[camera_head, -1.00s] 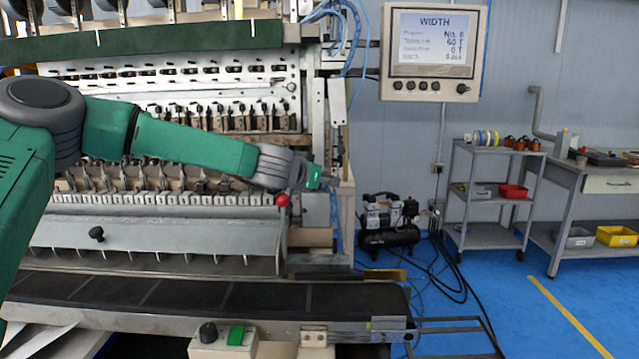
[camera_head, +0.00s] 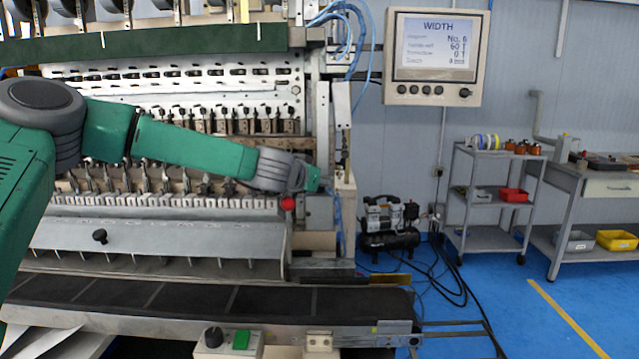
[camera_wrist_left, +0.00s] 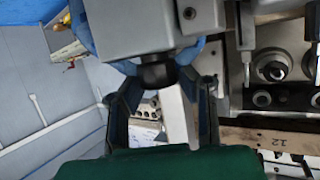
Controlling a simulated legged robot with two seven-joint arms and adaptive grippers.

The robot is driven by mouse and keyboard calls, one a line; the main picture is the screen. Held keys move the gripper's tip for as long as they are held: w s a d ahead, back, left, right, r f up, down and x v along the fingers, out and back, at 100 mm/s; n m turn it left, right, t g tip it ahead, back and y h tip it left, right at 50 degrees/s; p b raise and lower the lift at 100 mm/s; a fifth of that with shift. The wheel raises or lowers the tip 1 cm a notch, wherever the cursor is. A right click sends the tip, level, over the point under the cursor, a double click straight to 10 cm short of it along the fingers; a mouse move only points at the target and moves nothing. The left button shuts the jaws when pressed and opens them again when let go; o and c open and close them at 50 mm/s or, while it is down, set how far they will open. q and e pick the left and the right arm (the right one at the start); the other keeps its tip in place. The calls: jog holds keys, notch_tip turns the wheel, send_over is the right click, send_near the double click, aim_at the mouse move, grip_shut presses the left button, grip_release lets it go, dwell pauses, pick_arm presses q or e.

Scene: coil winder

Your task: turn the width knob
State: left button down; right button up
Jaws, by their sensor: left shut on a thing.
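In the left wrist view, a round black knob (camera_wrist_left: 157,73) sticks out below a grey housing (camera_wrist_left: 150,25). I take it to be the width knob. My left gripper (camera_wrist_left: 160,82) has a dark finger on each side of it and is shut on it. A screen (camera_head: 435,47) at the upper right reads WIDTH. My right gripper is in neither view.
A red ball (camera_head: 288,203) sits just below my left wrist. Blue hoses (camera_head: 345,30) hang at the machine's right end. A dark conveyor belt (camera_head: 190,299) runs along the front. A compressor (camera_head: 388,222) and a grey cart (camera_head: 490,205) stand to the right.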

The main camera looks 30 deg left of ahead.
pick_arm(q)
jog(key=shift+f+n+y+p, duration=0.2)
jog(key=shift+n+y+p, duration=0.2)
jog(key=shift+y, duration=0.3)
jog(key=n+g+y+p, duration=0.2)
jog(key=n+y+p, duration=0.1)
jog(key=p, duration=0.2)
jog(key=n+g+y+p, duration=0.1)
jog(key=n+y+p, duration=0.2)
jog(key=p, duration=0.2)
jog(key=shift+r+n+g+y, duration=0.2)
jog(key=shift+n+g+y, duration=0.1)
jog(key=shift+g+y, duration=0.1)
jog(key=shift+a+f+n+g+y+p, duration=0.1)
jog(key=shift+f+n+g+y+p, duration=0.15)
jog(key=shift+n+g+y+p, duration=0.75)
jog(key=shift+f+n+p, duration=0.1)
jog(key=shift+n+p, duration=0.2)
jog(key=shift+p, duration=0.1)
jog(key=shift+s+d+f, duration=0.1)
jog(key=shift+d+f, duration=0.05)
jog(key=shift+d, duration=0.05)
jog(key=c, duration=1.3)
grip_release()
jog(key=shift+o, duration=0.7)
jog(key=shift+d+r, duration=0.1)
jog(key=shift+r, duration=0.2)
